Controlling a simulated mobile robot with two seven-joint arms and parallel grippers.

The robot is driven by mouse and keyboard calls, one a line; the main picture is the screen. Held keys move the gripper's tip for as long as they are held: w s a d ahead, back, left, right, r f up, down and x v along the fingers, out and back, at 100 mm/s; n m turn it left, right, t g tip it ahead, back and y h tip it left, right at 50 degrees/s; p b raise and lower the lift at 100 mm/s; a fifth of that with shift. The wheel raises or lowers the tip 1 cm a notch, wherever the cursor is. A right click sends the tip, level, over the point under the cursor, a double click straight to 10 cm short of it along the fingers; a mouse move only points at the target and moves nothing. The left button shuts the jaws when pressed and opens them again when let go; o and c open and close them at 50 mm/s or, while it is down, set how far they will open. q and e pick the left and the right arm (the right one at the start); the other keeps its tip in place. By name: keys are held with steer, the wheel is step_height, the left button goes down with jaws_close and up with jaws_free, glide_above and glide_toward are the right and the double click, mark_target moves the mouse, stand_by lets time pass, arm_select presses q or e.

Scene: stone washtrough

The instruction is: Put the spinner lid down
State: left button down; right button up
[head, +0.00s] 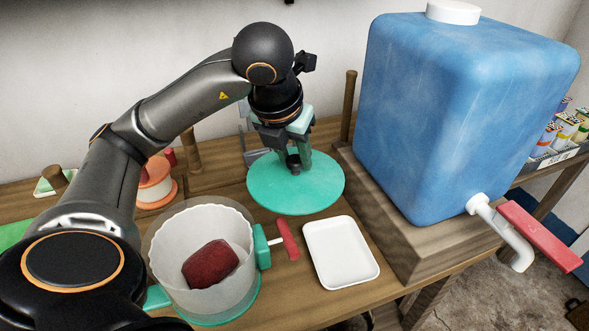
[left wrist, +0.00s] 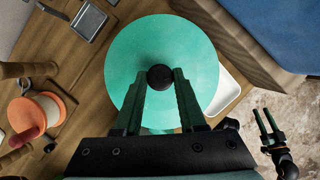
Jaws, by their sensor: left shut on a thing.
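The spinner lid (head: 275,190) is a flat teal disc behind the white tray. My left gripper (head: 294,165) points down over it, shut on its black knob, which also shows between the fingers in the left wrist view (left wrist: 160,77). The lid looks level and close to the wooden table; I cannot tell whether it touches. The spinner (head: 165,243) stands open at front left, a clear bowl with a white basket, teal base and side crank with a red handle. A dark red block (head: 210,264) lies inside. My right gripper (left wrist: 266,120) shows small in the left wrist view, fingers apart and empty.
The white tray (head: 341,252) lies just in front of the lid. A blue water tank (head: 450,110) on a wooden block (head: 400,230) stands close to its right. An orange spool (head: 155,185) and wooden pegs (head: 190,150) stand to the left.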

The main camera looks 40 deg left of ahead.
mark_target(293, 160)
arm_select(q)
steer(key=w+a+f, duration=0.1)
steer(key=w+a+f+b, duration=0.1)
steer(key=f, duration=0.1)
steer(key=w+a+f, duration=0.1)
steer(key=a+f, duration=0.1)
steer(key=shift+w+f+b, duration=0.25)
steer(key=shift+w+b, duration=0.15)
steer(key=x, duration=0.2)
steer(key=b+x, duration=0.1)
steer(key=shift+s+a+f, duration=0.1)
steer(key=shift+s+f, duration=0.15)
steer(key=shift+f, duration=0.35)
arm_select(e)
steer(key=f, duration=0.2)
steer(key=s+d+f, duration=0.1)
steer(key=shift+f, duration=0.1)
arm_select(q)
steer(key=shift+f, duration=0.2)
steer(key=shift+f+b, duration=0.45)
steer(key=shift+b, duration=0.15)
steer(key=shift+c, duration=2.4)
jaws_free()
steer(key=shift+r, duration=0.1)
arm_select(e)
steer(key=shift+w+r+t, duration=0.3)
steer(key=shift+w+r, duration=0.25)
steer(key=shift+w, duration=0.15)
steer(key=shift+w, duration=0.1)
